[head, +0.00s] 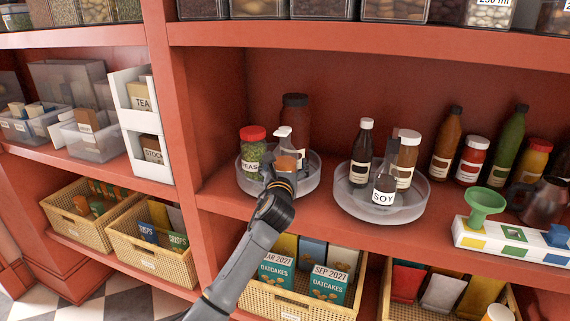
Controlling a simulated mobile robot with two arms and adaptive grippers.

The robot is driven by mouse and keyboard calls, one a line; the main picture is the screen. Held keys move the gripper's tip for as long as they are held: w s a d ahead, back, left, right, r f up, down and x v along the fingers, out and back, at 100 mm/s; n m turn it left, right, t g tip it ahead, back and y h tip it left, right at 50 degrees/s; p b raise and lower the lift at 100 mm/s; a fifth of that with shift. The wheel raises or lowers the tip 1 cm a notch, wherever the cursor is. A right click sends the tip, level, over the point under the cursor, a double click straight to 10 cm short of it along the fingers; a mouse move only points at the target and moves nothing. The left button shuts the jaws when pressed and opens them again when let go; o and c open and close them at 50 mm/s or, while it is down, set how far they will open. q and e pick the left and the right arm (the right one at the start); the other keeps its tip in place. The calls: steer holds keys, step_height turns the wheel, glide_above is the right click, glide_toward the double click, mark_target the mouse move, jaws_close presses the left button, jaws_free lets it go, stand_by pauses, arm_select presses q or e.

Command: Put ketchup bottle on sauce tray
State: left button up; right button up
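My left gripper (284,178) reaches over the front of the left round clear tray (246,186). It is seen from behind, and its fingers are mostly hidden. A small orange-red bottle with a white top (284,134) stands just beyond it; I cannot tell whether the fingers hold it. No ketchup label is readable. The right round clear tray (408,212) holds a soy bottle (384,190), a dark white-capped bottle (361,155) and a brown bottle (405,160), so it looks like the sauce tray. My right gripper is not in view.
A red-lidded peas jar (253,150) and a tall dark-red jar (296,115) are at the left tray. More bottles and a red jar (471,162) stand at right. A green funnel on a coloured block rack (512,240) is at front right. Baskets sit below.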

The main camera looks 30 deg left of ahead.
arm_select(q)
steer(key=shift+r, duration=0.15)
steer(key=shift+s+d, duration=0.1)
steer(key=shift+s, duration=0.05)
steer(key=b+v, duration=0.2)
steer(key=v, duration=0.9)
steer(key=shift+s+d, duration=0.15)
steer(key=shift+s, duration=0.15)
stand_by(1.0)
